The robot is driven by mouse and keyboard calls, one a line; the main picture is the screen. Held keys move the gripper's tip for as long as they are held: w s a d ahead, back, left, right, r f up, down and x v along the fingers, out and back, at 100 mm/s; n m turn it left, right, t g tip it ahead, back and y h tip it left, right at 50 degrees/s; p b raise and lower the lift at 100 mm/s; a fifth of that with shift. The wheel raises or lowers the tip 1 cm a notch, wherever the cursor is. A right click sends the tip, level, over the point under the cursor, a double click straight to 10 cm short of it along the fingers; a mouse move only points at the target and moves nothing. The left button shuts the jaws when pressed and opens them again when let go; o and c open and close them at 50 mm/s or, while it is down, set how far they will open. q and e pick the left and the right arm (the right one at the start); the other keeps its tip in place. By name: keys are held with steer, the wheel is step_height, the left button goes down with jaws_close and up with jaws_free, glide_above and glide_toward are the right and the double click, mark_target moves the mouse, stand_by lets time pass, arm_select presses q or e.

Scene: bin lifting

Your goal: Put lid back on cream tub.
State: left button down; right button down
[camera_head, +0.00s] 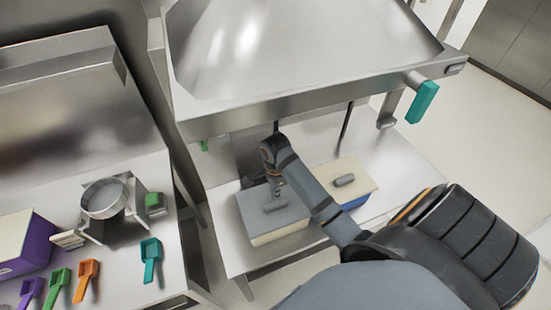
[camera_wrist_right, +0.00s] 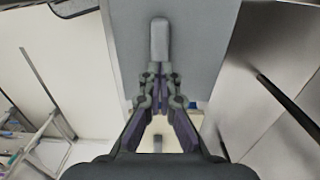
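The cream tub (camera_head: 281,236) stands on the steel table under the hood, in the middle of the head view. Its grey lid (camera_head: 290,213) lies over the top and looks level; I cannot tell if it is fully seated. My right gripper (camera_head: 276,193) reaches down from above onto the lid's handle. In the right wrist view, the fingertips of my right gripper (camera_wrist_right: 160,76) close in on the end of the grey handle (camera_wrist_right: 160,38), with the grey lid (camera_wrist_right: 205,45) around it. My left gripper is not in view.
A blue tub (camera_head: 355,202) with a cream lid (camera_head: 332,174) stands to the right, partly behind my right arm. The steel hood (camera_head: 300,95) hangs over the table. A side counter holds a sieve (camera_head: 104,198), several coloured scoops (camera_head: 151,260) and a purple box (camera_head: 35,245).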

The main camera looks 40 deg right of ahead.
mark_target(276, 204)
steer(key=shift+f+b, duration=0.7)
steer(key=shift+f, duration=1.65)
steer(key=shift+r, duration=0.1)
steer(key=shift+r+p, duration=0.9)
steer(key=shift+r, duration=2.55)
steer(key=shift+s, duration=0.1)
